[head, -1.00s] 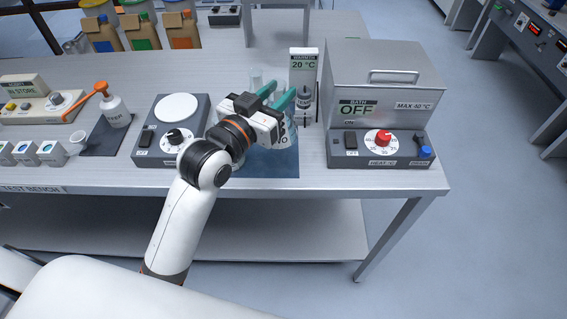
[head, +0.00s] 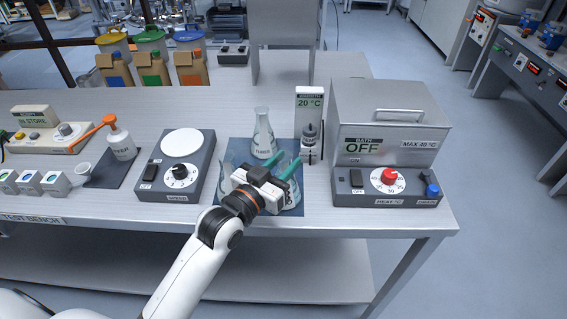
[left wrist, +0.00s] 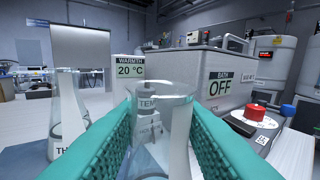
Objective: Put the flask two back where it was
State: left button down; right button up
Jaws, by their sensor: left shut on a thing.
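My left gripper (head: 287,163) is over the dark blue mat (head: 232,148), its teal fingers shut around the neck of a clear glass flask (head: 291,198). In the left wrist view the held flask (left wrist: 160,100) stands upright between the fingers. I cannot tell whether its base touches the mat, and its label is not readable. A second clear flask (head: 264,135), lettered as three, stands at the back of the mat; it also shows in the left wrist view (left wrist: 67,120). Another flask (head: 227,172) is at the mat's left, partly hidden by my gripper. My right gripper is out of view.
The warmth stand (head: 308,100), reading 20 °C, is behind the mat's right side. The bath (head: 390,130), showing OFF, is to the right. The bench's front edge is close.

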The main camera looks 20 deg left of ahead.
pick_arm(q)
jog(key=shift+f, duration=0.15)
jog(key=c, duration=1.2)
grip_release()
jog(key=shift+o, duration=0.9)
jog(key=b+v, duration=0.2)
jog(key=v, duration=1)
jog(key=shift+r, duration=0.25)
